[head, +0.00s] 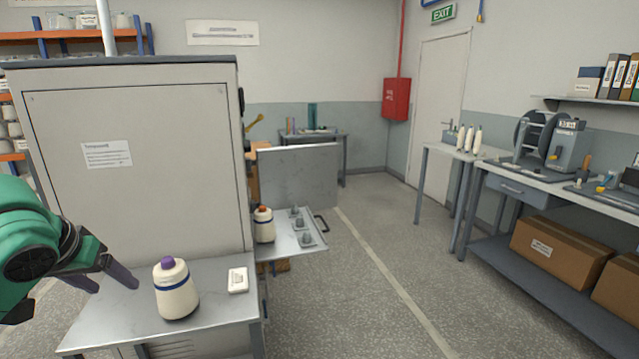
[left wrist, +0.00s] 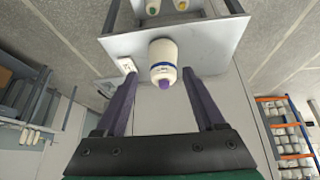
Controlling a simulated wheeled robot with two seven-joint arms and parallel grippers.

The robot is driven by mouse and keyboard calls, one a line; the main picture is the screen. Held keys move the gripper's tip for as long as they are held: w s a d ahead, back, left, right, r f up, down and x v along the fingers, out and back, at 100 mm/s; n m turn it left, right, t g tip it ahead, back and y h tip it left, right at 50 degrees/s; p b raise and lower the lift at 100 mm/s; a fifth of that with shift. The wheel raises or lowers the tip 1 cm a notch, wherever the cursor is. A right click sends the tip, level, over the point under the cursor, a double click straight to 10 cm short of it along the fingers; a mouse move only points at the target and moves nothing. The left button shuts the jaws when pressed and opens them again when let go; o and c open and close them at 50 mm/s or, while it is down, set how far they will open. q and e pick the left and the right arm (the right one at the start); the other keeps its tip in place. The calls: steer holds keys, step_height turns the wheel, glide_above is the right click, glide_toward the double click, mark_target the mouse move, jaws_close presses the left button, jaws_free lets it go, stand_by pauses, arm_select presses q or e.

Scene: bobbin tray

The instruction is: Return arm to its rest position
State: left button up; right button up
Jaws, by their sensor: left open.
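My left gripper (head: 110,282) is open and empty at the left of the head view, above the left part of the grey table (head: 110,330). A cream bobbin with a purple cap and blue band (head: 176,290) stands upright on that table, to the right of the fingertips and apart from them. In the left wrist view the same bobbin (left wrist: 163,58) shows beyond the gap between the open fingers (left wrist: 160,78). A bobbin with an orange cap (head: 264,226) stands on the pulled-out metal tray (head: 285,246), beside several grey pegs. My right gripper is not in view.
A large grey cabinet (head: 140,160) rises behind the table. A small white box (head: 238,279) lies right of the purple-capped bobbin. An upright grey panel (head: 300,175) stands behind the tray. A workbench (head: 540,190) with machines stands at right. The middle floor is clear.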

arm_select(q)
steer(key=w+a+f+n+h, duration=0.1)
steer(key=w+a+f, duration=0.25)
steer(key=f, duration=0.55)
steer(key=w+a+f+n, duration=0.1)
steer(key=w+a+f, duration=0.2)
steer(key=w+f, duration=0.35)
steer(key=s+f+g, duration=0.1)
steer(key=s+f, duration=0.3)
steer(key=f, duration=0.7)
steer(key=s+a+f+y, duration=0.1)
steer(key=s+f, duration=0.3)
steer(key=f, duration=0.8)
steer(key=s+f+g, duration=0.1)
steer(key=s+f, duration=0.4)
steer(key=f, duration=0.6)
steer(key=s+d+f+m+g, duration=0.1)
steer(key=s+d+f+m, duration=0.1)
steer(key=s+d+f, duration=0.4)
steer(key=s+d+f+m+g, duration=0.1)
steer(key=s+d+f+m, duration=0.2)
steer(key=s, duration=1)
steer(key=s+d+f+m+h, duration=0.1)
steer(key=s+d+f+m, duration=0.1)
steer(key=s+d+f, duration=0.8)
steer(key=shift+s+f+m+g, duration=0.2)
steer(key=shift+m+g, duration=0.1)
steer(key=shift+g, duration=0.1)
